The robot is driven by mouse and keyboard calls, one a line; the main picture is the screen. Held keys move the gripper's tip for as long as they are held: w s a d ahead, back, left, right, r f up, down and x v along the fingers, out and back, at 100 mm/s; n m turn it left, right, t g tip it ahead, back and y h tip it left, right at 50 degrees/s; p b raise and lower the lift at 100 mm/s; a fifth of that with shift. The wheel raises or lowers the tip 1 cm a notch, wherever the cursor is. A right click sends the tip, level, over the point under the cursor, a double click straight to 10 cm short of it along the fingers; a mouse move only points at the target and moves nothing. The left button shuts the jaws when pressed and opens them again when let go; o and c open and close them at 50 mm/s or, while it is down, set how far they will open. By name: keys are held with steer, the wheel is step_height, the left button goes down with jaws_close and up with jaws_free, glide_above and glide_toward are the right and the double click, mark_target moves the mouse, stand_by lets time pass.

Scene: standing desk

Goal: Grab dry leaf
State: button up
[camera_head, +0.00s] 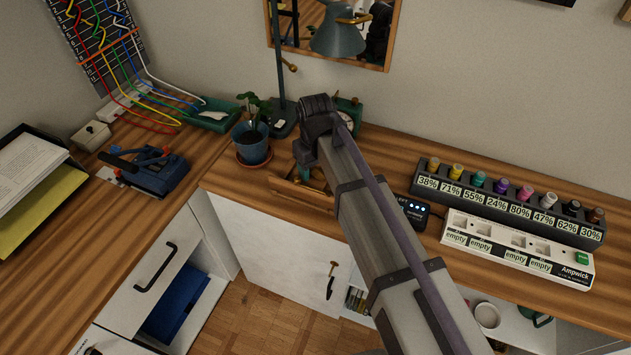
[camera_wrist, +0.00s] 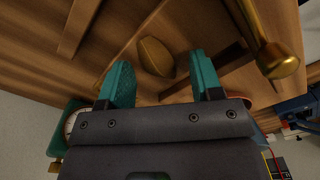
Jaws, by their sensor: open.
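A brown, oval dry leaf (camera_wrist: 156,57) lies in a shallow wooden drawer (camera_head: 292,195) in the wrist view. My gripper (camera_wrist: 160,65) is open, with its two teal fingers on either side of the leaf. A gap shows between the leaf and each finger, and I cannot tell how far above the drawer floor the fingertips are. In the head view my wrist and arm cover most of the gripper, and the leaf cannot be made out there.
A brass knob (camera_wrist: 280,62) sticks out close to the right finger. A potted plant (camera_head: 251,142) stands left of my wrist. A desk lamp (camera_head: 338,34) and a green clock (camera_head: 346,121) are behind. A battery rack (camera_head: 508,203) lies to the right.

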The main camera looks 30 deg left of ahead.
mark_target(316, 169)
steer(key=c, duration=1)
steer(key=shift+p, duration=0.3)
steer(key=shift+r+p, duration=0.55)
step_height(316, 169, up, 3)
steer(key=p, duration=0.3)
steer(key=shift+r, duration=0.15)
steer(key=w+d, duration=0.1)
steer(key=d, duration=0.5)
steer(key=w+d, duration=0.1)
steer(key=d, duration=0.5)
steer(key=w+d+f, duration=0.1)
steer(key=d, duration=0.4)
steer(key=shift+w+d+b, duration=0.3)
steer(key=shift+d+b, duration=0.05)
steer(key=shift+d, duration=0.05)
